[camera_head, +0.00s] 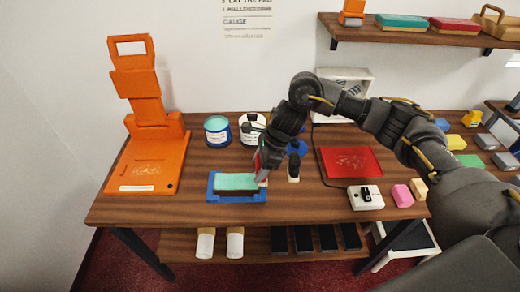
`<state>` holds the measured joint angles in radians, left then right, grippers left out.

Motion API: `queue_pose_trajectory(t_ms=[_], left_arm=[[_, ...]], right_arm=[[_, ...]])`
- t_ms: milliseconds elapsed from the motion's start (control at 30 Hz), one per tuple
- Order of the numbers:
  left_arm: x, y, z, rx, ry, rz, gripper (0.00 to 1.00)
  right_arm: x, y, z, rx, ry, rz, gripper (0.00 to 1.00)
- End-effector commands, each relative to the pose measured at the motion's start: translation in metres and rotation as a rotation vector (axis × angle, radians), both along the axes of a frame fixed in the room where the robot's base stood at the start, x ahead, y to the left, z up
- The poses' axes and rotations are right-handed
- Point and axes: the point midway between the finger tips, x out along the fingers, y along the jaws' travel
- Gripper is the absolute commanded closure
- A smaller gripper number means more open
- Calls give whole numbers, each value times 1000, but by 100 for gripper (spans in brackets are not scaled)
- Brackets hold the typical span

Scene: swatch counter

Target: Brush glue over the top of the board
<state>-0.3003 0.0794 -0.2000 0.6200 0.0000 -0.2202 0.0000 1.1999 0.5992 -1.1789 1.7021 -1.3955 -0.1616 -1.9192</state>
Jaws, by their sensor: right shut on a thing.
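The board (236,191) is a dark block with a mint-green top, lying flat in a blue holder (214,198) near the table's front. Whether the mint layer is glue, I cannot tell. My right gripper (265,168) points down at the board's right end, shut on a slim tool, apparently the brush, mostly hidden by the fingers. Whether it touches the board is unclear. A blue pot (217,138) with mint-green contents stands open behind the board. My left gripper is out of view.
A tall orange press (146,120) stands at the left. A white tub (252,138) is behind my gripper, a dark bottle (294,168) right of it. Further right are a red tray (349,151) and a white switch box (366,197). The front-left tabletop is clear.

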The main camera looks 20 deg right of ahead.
Motion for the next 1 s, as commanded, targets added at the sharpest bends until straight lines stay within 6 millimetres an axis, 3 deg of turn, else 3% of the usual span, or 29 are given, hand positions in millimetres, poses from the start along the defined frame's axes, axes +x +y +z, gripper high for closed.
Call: queue_pose_trajectory(t_ms=[600,1000], left_arm=[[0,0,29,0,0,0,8],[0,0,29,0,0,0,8]], right_arm=[[-2,-3,54,-2,5,-5,62],[-3,-3,56,-2,6,-5,62]])
